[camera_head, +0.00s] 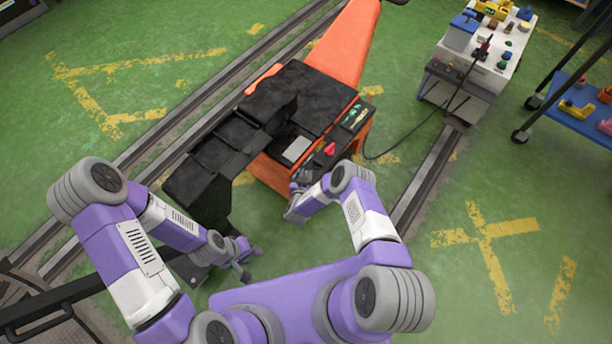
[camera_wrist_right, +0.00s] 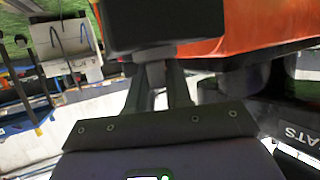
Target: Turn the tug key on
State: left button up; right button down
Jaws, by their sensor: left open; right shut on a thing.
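The orange and black tug (camera_head: 345,45) stands at the centre of the head view, with a dark control panel (camera_head: 325,160) on its near right side. My right gripper (camera_head: 300,178) is at the near end of that panel. In the right wrist view its fingers (camera_wrist_right: 158,85) are closed on a small grey piece, which looks like the tug key (camera_wrist_right: 155,70), beneath a dark block. The key's turn position cannot be made out. In the head view the key is hidden by my gripper. My left gripper (camera_head: 243,262) is open and empty, low beside the tug.
A red knob (camera_head: 329,149) and a panel with green marks (camera_head: 355,116) are close to my right gripper. A cable runs from the tug to a white cart (camera_head: 490,50). A blue shelf cart (camera_head: 585,118) stands at the right. Rails cross the green floor.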

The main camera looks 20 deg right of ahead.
jog(key=m+g+h+b, duration=0.2)
jog(key=m+g+h, duration=0.1)
jog(key=m+h, duration=0.2)
jog(key=shift+g+b, duration=0.3)
jog(key=shift+g, duration=0.1)
jog(key=shift+m, duration=0.3)
jog(key=c, duration=1.1)
grip_release()
jog(key=p+v, duration=0.2)
jog(key=v, duration=0.5)
jog(key=shift+s+a+r+p, duration=0.1)
jog(key=shift+a+r+p, duration=0.1)
jog(key=shift+p, duration=0.15)
